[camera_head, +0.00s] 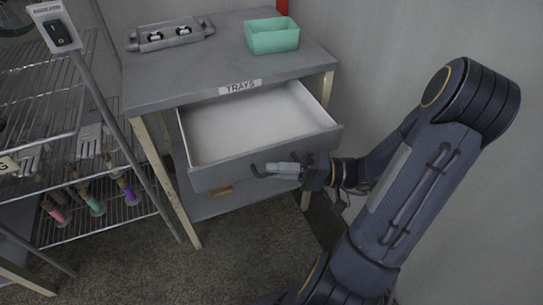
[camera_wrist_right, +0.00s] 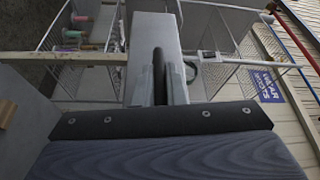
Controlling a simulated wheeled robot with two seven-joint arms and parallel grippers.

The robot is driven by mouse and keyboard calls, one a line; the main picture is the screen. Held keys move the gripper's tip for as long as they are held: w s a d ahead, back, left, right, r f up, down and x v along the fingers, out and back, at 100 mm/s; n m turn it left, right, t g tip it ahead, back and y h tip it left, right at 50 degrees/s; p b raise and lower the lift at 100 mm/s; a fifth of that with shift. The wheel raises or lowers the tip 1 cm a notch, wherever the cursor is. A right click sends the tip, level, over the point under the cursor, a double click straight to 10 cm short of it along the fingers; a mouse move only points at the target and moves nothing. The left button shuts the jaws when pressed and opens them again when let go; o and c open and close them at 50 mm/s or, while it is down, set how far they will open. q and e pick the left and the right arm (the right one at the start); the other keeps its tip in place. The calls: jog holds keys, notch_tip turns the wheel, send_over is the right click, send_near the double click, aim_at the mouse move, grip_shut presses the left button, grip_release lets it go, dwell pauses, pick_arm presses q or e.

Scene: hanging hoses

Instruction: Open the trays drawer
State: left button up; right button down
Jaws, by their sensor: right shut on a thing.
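The trays drawer (camera_head: 255,122) is pulled well out of the grey table (camera_head: 215,75), below the label "TRAYS" (camera_head: 240,87). Its white inside is empty. Its front panel (camera_head: 222,173) faces me and carries a dark bar handle (camera_head: 259,171). My right gripper (camera_head: 275,169) reaches in from the right and is shut on the handle. In the right wrist view the two fingers of the right gripper (camera_wrist_right: 161,83) close around the dark handle bar (camera_wrist_right: 157,68). My left gripper is in neither view.
A grey tray with handles (camera_head: 168,35) and a green bin (camera_head: 271,36) stand on the table top. A wire rack (camera_head: 50,110) with gloves and several coloured spools stands at the left. A pole with a switch (camera_head: 60,34) rises before it. A wall is at the right.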

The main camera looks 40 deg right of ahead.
jog(key=shift+s, duration=0.3)
jog(key=c, duration=1.5)
grip_release()
jog(key=v, duration=0.7)
jog(key=shift+s+d, duration=0.2)
jog(key=shift+d, duration=0.1)
